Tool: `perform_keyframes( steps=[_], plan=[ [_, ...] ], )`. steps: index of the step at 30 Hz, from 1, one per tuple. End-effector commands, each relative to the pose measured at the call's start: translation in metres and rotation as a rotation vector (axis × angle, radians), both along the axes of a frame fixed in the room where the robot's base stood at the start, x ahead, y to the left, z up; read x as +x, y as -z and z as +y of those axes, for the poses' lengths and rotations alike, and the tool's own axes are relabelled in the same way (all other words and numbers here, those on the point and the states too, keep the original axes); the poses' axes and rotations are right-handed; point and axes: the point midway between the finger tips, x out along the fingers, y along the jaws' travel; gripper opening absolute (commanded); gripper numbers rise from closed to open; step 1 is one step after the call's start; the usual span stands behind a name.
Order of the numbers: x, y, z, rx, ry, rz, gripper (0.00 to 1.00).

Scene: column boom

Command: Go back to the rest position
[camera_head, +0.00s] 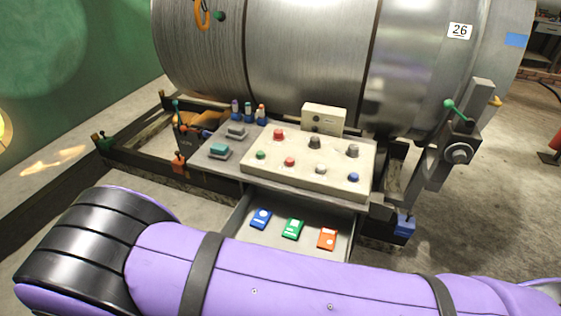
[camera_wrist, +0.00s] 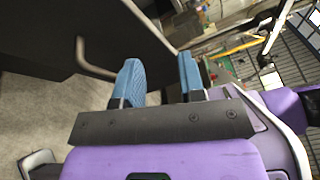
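In the wrist view my gripper (camera_wrist: 160,80) shows its two blue-padded fingers standing apart with a gap between them. I see nothing held in the gap. A bent grey bar handle (camera_wrist: 92,62) on a dark panel (camera_wrist: 125,30) is just to the left of and beyond the fingers, apart from them as far as I can tell. In the head view my purple arm crosses the bottom of the picture, and my gripper is out of sight there.
An open drawer (camera_head: 240,212) under the control panel (camera_head: 262,166) holds a blue (camera_head: 261,218), a green (camera_head: 293,228) and an orange item (camera_head: 327,238). My arm covers its front. A large metal drum (camera_head: 310,60) stands behind. A lever (camera_head: 455,112) is at right.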

Motion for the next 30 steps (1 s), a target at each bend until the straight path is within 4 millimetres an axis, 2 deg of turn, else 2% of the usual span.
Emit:
perform_keyframes(
  steps=[1,8,15,24,30],
  plan=[
    [0.012,-0.018,-0.002,0.059,0.054,-0.010,0.37],
    [0.056,-0.089,-0.024,0.320,0.294,-0.078,0.37],
    [0.093,-0.159,-0.062,0.582,0.551,-0.187,0.37],
    [0.122,-0.239,-0.124,0.889,0.874,-0.375,0.37],
    [0.129,-0.287,-0.170,1.080,1.086,-0.528,0.37]
  ],
)
